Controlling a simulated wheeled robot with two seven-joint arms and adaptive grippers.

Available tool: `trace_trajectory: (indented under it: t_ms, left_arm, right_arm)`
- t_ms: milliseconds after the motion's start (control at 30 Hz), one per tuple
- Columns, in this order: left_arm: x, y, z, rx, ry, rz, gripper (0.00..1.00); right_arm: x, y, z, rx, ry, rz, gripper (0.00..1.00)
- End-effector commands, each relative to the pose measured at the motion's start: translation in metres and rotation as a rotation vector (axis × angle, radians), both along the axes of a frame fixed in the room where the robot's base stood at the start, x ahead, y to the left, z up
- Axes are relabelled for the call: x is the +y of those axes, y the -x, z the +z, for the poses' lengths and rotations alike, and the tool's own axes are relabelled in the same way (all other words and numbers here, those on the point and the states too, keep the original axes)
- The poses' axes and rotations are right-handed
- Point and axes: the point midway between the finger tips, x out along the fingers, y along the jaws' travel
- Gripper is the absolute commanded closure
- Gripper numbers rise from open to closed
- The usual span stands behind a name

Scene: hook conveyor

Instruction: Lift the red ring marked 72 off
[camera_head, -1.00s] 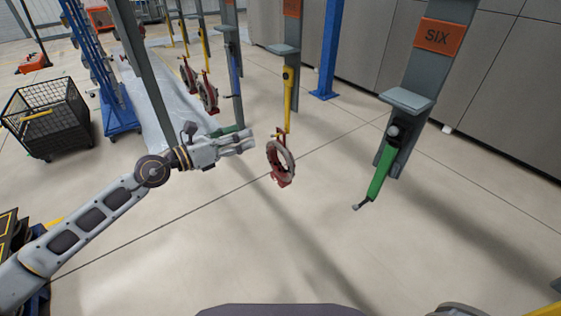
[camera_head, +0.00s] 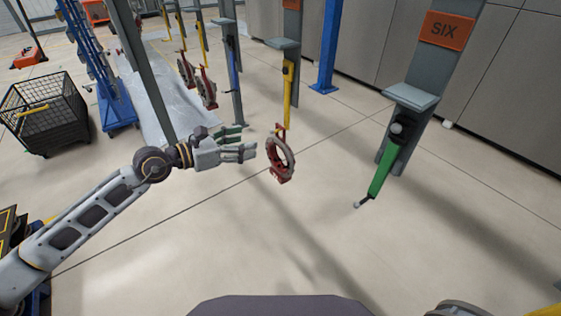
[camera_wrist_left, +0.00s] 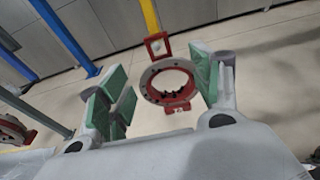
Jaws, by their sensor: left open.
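A red and grey ring (camera_head: 290,160) hangs upright from the lower end of a yellow hanger (camera_head: 287,95) in the head view. No number can be read on it. My left gripper (camera_head: 246,142) is open and empty just left of the ring, fingers pointing toward it. In the left wrist view the ring (camera_wrist_left: 148,82) appears between the open green-padded fingers (camera_wrist_left: 165,90), closer to the right one, with a red square loop above it. The ring is still ahead of the fingertips; no contact shows. My right gripper is out of view.
A green hanger (camera_head: 381,172) hangs empty under the orange SIX sign (camera_head: 448,30) at right. More red rings (camera_head: 207,92) hang behind at left. A blue post (camera_head: 328,50), a wire crate (camera_head: 45,125) and a blue rack (camera_head: 117,108) stand around. Floor below the ring is clear.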

Motion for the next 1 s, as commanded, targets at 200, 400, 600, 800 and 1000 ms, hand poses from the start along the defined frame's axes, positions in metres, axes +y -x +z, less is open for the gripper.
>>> trace_trajectory:
  t_ms: [200,400,600,800,1000]
  left_arm:
    - [-0.001,-0.001,0.000,0.000,0.001,0.000,0.36]
    - [-0.007,-0.006,0.000,0.001,0.005,0.002,0.36]
    - [-0.019,-0.014,-0.003,0.002,0.004,0.001,0.36]
    - [-0.031,-0.024,-0.006,0.001,0.003,0.001,0.36]
    - [-0.044,-0.032,-0.009,0.000,0.003,0.000,0.36]
  right_arm:
    - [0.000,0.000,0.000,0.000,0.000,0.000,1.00]
    - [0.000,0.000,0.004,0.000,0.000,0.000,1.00]
    - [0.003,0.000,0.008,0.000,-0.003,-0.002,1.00]
    - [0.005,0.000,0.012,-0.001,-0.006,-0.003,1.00]
    - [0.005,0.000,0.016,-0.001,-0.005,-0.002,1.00]
